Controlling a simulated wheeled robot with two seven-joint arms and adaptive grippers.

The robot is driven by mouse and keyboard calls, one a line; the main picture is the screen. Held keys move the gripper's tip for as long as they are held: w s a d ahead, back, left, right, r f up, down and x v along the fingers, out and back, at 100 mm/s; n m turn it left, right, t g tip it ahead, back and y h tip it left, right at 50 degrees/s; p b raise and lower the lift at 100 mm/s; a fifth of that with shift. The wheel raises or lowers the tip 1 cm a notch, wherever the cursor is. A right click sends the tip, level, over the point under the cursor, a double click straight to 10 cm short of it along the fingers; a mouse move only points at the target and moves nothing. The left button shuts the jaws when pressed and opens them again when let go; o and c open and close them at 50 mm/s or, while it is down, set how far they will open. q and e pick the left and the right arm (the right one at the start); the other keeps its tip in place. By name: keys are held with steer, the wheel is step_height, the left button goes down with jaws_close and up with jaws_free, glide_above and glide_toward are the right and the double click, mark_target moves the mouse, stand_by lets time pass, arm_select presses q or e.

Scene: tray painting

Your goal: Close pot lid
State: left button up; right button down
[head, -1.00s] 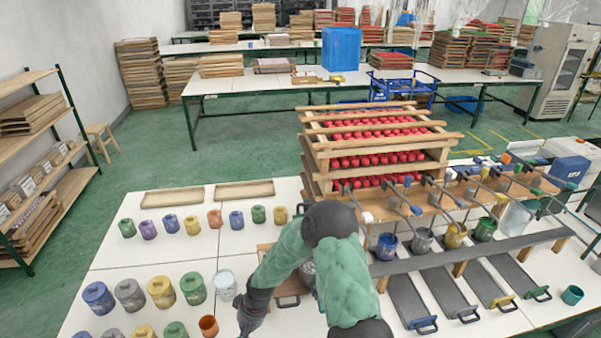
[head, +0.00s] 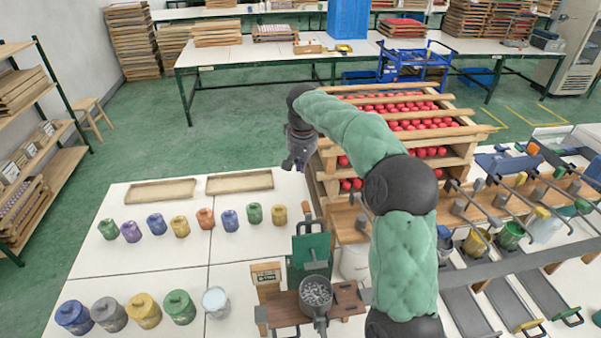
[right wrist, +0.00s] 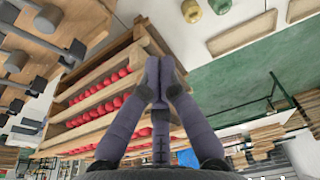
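A round grey pot (head: 316,292) full of small grey bits stands uncovered on a brown wooden board at the bottom centre of the head view. A green panel (head: 309,246) stands just behind it; I cannot tell whether it is a lid. Lidded-looking pots include blue (head: 73,317), grey (head: 108,315), yellow (head: 144,310) and green (head: 179,307). Next to them is a pale pot (head: 215,302). My right gripper (head: 294,160) hangs beside the red-filled rack, well behind the grey pot. Its fingers meet, empty, in the right wrist view (right wrist: 159,65). My left gripper is not in view.
The wooden rack (head: 440,165) of red pieces stands right of my right gripper. Smaller coloured pots line the table behind the larger ones. Two shallow wooden trays (head: 160,191) lie at the table's back edge. Bare white tabletop (head: 245,270) lies left of the grey pot.

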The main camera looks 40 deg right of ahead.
step_height(320, 180, down, 9)
steer(key=w, duration=0.1)
steer(key=s, duration=0.1)
steer(key=s+a, duration=0.1)
steer(key=s, duration=0.1)
steer(key=shift+a+r+b, duration=0.15)
steer(key=shift+r+b, duration=0.2)
steer(key=shift+b, duration=0.05)
